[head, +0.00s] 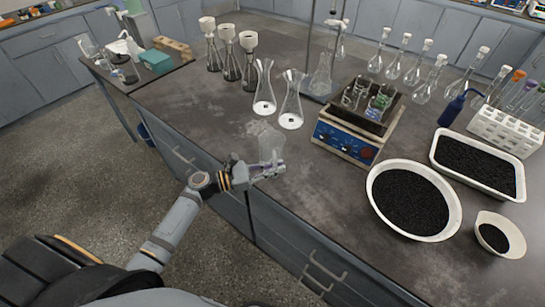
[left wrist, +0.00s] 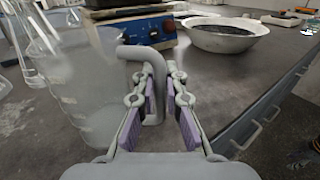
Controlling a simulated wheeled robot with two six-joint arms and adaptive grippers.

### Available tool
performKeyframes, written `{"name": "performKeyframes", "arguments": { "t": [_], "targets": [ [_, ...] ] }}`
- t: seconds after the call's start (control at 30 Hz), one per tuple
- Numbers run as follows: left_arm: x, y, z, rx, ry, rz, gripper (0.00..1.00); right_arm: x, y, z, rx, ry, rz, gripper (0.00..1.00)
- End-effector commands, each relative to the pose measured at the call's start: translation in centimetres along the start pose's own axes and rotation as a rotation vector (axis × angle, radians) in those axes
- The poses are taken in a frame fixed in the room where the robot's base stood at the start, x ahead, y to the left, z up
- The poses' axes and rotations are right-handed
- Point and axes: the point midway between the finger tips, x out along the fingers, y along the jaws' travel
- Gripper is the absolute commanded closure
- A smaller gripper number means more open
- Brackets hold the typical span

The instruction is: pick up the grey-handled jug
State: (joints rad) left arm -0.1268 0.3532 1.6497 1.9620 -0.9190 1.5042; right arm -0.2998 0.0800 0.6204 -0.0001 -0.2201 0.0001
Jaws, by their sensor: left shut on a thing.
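The grey-handled jug (head: 271,144) is translucent and upright at the near edge of the bench, beside two conical flasks. In the left wrist view its clear body (left wrist: 88,88) fills the left side, and its grey hooked handle (left wrist: 131,52) comes down between my fingers. My left gripper (head: 276,170) is shut on the handle, with a purple-padded finger on each side of it. It also shows in the left wrist view (left wrist: 160,88). I cannot tell whether the jug's base touches the bench.
The blue shaker (head: 345,138) stands to the right, with a white bowl of black grains (head: 448,225) beyond it. Two conical flasks (head: 291,108) stand close behind the jug. The bench top left of the bowl (head: 318,190) is clear.

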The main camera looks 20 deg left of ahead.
Motion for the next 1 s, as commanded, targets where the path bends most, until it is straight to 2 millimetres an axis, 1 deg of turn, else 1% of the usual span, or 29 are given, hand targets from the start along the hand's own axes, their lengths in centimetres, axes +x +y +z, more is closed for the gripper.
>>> {"name": "performKeyframes", "arguments": {
  "t": [0.67,0.87,1.0],
  "targets": [
    [0.0,0.0,0.2,0.002,-0.001,-0.001,1.00,0.0,0.0,0.0,0.000,-0.001,0.000,0.60],
    [0.0,0.0,1.2,0.004,-0.001,-0.001,1.00,0.0,0.0,0.1,0.000,-0.001,0.000,0.60],
    [0.0,0.0,2.6,0.004,-0.001,-0.002,1.00,0.1,0.0,0.1,0.000,-0.001,0.000,0.60]
  ]
}}
